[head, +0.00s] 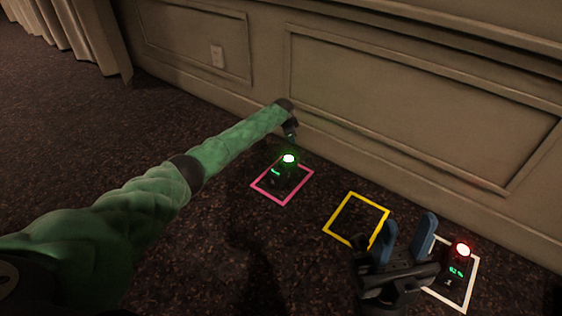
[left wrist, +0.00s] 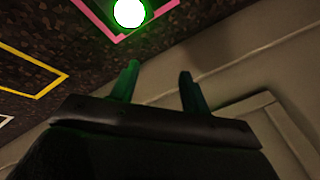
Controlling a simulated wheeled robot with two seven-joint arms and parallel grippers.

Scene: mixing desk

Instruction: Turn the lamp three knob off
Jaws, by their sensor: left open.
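A green lamp (head: 288,158) glows inside a pink frame (head: 267,194) on the dark floor, with a small green readout (head: 276,172) beside it. It also shows in the left wrist view (left wrist: 130,12). A red lamp (head: 462,250) glows inside a white frame (head: 471,285), above a green readout (head: 456,271). Which lamp is number three is not clear, and no knob shows clearly. My left gripper (left wrist: 156,85) is open and empty near the green lamp; the head view shows it small (head: 291,132). My right gripper (head: 407,237) has its blue fingers apart, with nothing visible between them, left of the red lamp.
A yellow frame (head: 338,233) lies between the pink and white ones; its inside is dark and my right gripper covers its lower right side. A panelled wall (head: 400,110) runs close behind the frames. Bare carpet (head: 100,125) is clear at the left.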

